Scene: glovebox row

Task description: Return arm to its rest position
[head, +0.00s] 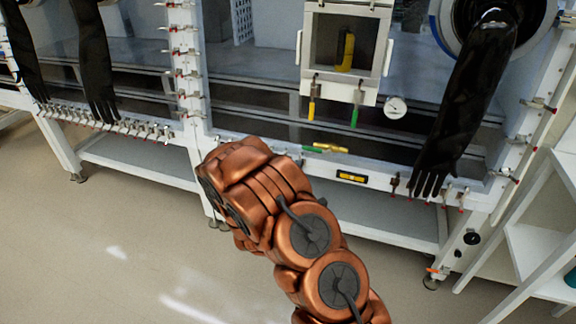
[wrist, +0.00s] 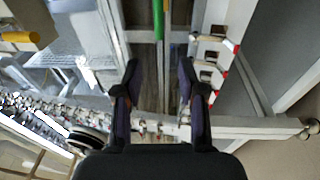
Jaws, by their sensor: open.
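My copper-coloured arm (head: 270,205) reaches up from the bottom of the head view toward the glovebox front. My gripper is hidden behind the arm in the head view. In the wrist view my gripper (wrist: 160,85) shows two dark fingers spread apart with nothing between them. Beyond the fingers are the glovebox frame and part of a green handle (wrist: 158,18).
The glovebox has a small open-fronted box (head: 306,50) holding a yellow object (head: 346,52), and a round gauge (head: 395,107). Black gloves hang at right (head: 465,95) and left (head: 92,60). A white shelf (head: 535,245) stands at right. The floor at left is clear.

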